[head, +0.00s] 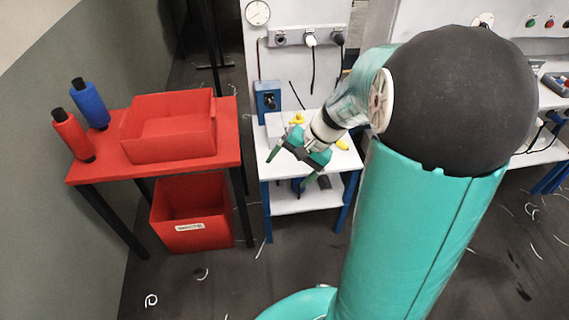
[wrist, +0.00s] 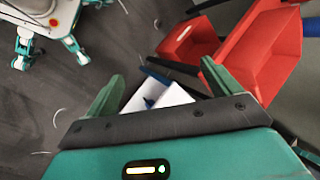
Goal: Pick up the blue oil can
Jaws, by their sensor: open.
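No thing is plainly recognisable as an oil can. A blue box-shaped item (head: 267,100) with a dark round spot stands at the back left of the white workbench (head: 280,170) in the head view; I cannot tell if it is the can. My gripper (head: 292,167) is open and empty in front of the bench, lower and nearer than this item. In the wrist view my gripper (wrist: 162,69) has its green fingers spread, with a white surface and some blue (wrist: 152,101) partly hidden behind its palm.
A red table (head: 222,176) at left holds a red tray (head: 170,150), a blue spool (head: 90,104) and a red spool (head: 73,135). A red bin (head: 192,210) is underneath. Yellow items (head: 297,119) lie on the bench. The dark floor (head: 190,285) in front is mostly clear, with scattered thread scraps.

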